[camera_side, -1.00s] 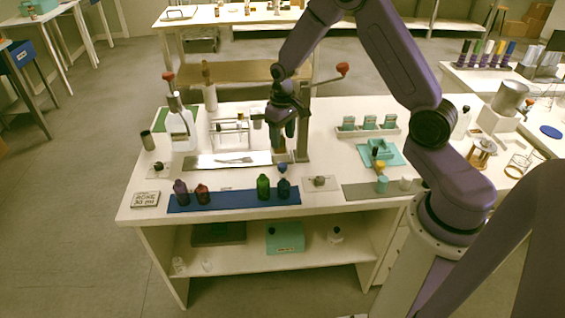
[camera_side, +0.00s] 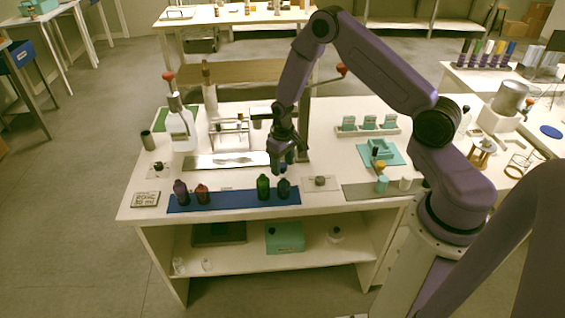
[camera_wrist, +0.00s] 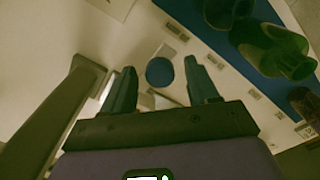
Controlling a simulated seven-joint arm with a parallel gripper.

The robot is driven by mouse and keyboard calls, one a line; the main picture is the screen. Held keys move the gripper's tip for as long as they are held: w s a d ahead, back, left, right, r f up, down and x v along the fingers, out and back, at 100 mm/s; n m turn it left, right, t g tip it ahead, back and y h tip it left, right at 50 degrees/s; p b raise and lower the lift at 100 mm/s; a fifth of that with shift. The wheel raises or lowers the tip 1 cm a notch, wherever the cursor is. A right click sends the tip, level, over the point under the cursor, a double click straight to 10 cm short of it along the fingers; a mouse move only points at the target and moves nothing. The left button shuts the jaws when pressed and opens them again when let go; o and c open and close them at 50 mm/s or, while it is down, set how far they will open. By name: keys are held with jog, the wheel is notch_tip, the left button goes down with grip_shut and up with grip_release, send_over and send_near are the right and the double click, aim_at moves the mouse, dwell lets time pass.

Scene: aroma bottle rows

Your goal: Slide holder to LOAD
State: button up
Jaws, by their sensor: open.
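A round blue knob (camera_wrist: 160,71) lies between and just beyond my fingertips in the wrist view; I cannot tell whether they touch it. My gripper (camera_side: 282,170) is open and low over the front right end of the pale metal plate (camera_side: 215,162), hiding the knob in the side view. The gripper also shows in the wrist view (camera_wrist: 160,84), one finger on each side of the knob. The holder's body cannot be made out clearly. Small label plates (camera_wrist: 176,32) show beyond the knob, but I cannot read which says LOAD.
A blue mat (camera_side: 232,199) at the front holds purple, red, green (camera_side: 263,188) and dark blue (camera_side: 284,189) bottles, the last two close to my gripper. A dark post (camera_side: 304,125) with a red-knobbed lever (camera_side: 342,70) stands behind it. A wire rack (camera_side: 231,132) stands behind the plate.

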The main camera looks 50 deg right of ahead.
grip_shut()
jog(key=w+a, duration=1.2)
jog(key=a, duration=0.1)
jog(key=shift+w, duration=0.4)
grip_release()
jog(key=shift+d, duration=0.1)
notch_tip(320, 180, up, 18)
jog(key=shift+f, duration=0.25)
dwell(0.5)
